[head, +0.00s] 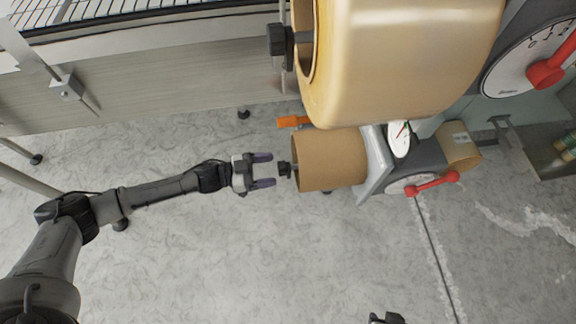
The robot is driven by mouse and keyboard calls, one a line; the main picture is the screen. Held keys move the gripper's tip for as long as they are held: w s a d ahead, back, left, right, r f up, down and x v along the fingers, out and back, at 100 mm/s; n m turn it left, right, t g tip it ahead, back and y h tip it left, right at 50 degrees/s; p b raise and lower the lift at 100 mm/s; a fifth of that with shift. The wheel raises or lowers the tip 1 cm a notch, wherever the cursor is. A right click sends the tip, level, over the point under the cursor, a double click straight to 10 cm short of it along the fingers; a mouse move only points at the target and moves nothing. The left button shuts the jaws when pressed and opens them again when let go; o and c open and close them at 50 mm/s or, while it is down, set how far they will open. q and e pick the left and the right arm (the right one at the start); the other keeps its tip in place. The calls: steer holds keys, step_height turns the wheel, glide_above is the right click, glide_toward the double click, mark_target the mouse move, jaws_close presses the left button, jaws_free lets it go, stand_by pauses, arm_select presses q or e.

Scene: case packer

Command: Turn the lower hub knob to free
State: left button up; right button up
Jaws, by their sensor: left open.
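The lower hub knob (285,169) is a small black knob at the left end of the lower tan roll (332,159). My left gripper (268,170) comes in from the left and is open. Its two dark fingers point right towards the knob, and their tips lie just short of it in the picture, one above and one below its level. No contact shows, and I cannot tell the depth between them. The knob's setting is too small to read.
A large tan roll (400,65) with its own black knob (276,40) hangs above. An orange piece (292,121) sticks out between the rolls. Red handles (432,184) and dials are at the right.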

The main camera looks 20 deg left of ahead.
mark_target(288, 166)
arm_select(q)
steer(key=shift+b+x, duration=0.3)
steer(key=shift+x, duration=2.65)
steer(key=shift+c, duration=0.3)
steer(key=shift+c, duration=0.8)
steer(key=c, duration=0.7)
steer(key=shift+o, duration=0.2)
